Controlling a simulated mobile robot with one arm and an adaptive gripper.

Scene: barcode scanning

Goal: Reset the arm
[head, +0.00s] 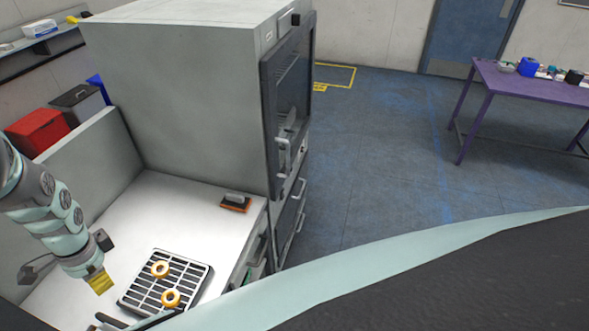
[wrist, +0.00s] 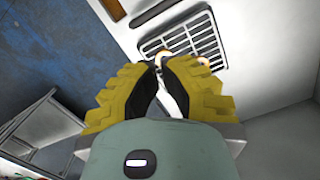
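My gripper (head: 100,284) hangs over the white worktop (head: 200,210), to the left of a black slotted rack (head: 188,270). In the wrist view its yellow fingers (wrist: 160,72) have their dark inner pads close together at the tips, with only a thin gap and nothing seen held. Two orange-yellow rings, one (head: 160,268) farther and one (head: 171,298) nearer, lie on the rack. The rack (wrist: 185,38) also shows beyond the fingertips in the wrist view, with the rings partly hidden by the fingers.
A large grey oven-like machine (head: 190,80) with a dark handled door stands behind the worktop. A brush with orange bristles (head: 236,203) lies near its base. Red (head: 37,130) and grey bins stand at the left. A purple table (head: 530,82) stands far right, across open blue-grey floor (head: 400,170).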

